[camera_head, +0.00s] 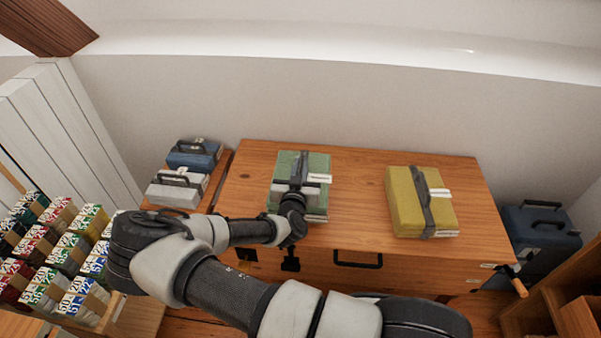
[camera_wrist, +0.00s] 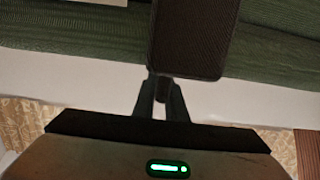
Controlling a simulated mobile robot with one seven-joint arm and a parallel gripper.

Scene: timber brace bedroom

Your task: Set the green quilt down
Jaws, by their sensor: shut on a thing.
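The green quilt (camera_head: 318,165) is a folded block with a grey strap and a white label, over the left part of the wooden chest top (camera_head: 358,190). I cannot tell whether it touches the wood. My gripper (camera_head: 295,192) is over the quilt's middle and shut on its strap; the hand hides part of the front. In the wrist view the green quilt (camera_wrist: 80,50) fills the top, with a dark textured handle piece (camera_wrist: 192,40) directly at my fingers (camera_wrist: 160,95).
A yellow quilt (camera_head: 405,205) lies on the chest's right part, with bare wood between. Blue and grey bundles (camera_head: 180,188) stand left of the chest. A rack of coloured bundles (camera_head: 60,255) is at far left. Dark blue cases (camera_head: 540,235) and a wooden shelf (camera_head: 560,300) stand at right.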

